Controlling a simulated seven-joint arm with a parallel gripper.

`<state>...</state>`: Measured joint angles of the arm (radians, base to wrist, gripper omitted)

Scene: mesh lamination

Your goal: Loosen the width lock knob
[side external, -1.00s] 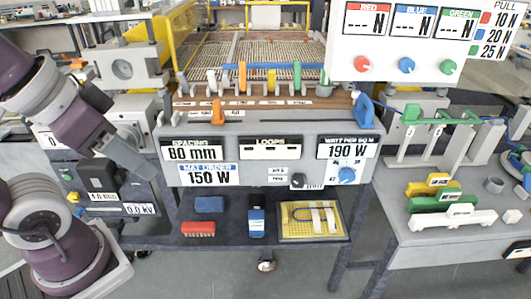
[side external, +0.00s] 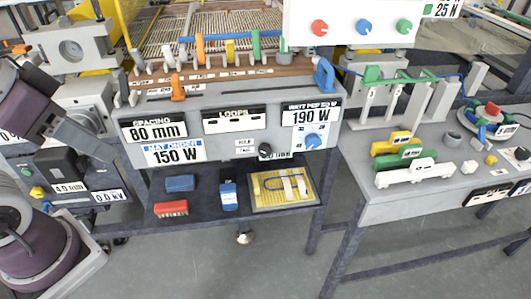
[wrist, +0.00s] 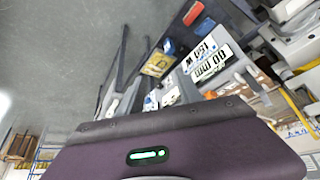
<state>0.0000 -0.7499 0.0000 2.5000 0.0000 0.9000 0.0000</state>
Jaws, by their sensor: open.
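I cannot tell for sure which part is the width lock knob, as no readable label names it. In the side external view, a black knob (side external: 264,150) sits low on the grey front panel, beside small labels. A blue dial (side external: 312,142) is at its right. An orange upright piece (side external: 177,88) and a blue handle (side external: 323,75) stand on the ledge above the panel. My gripper (side external: 98,154) is at the left, apart from these parts, near the panel's left edge. Its fingers are hard to make out. The wrist view shows my purple hand housing with a green light, without clear fingertips.
The lower shelf (side external: 200,228) holds a red block (side external: 171,208), blue items and a yellow tray (side external: 258,202). A side table (side external: 390,210) at the right carries green, yellow and white pieces.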

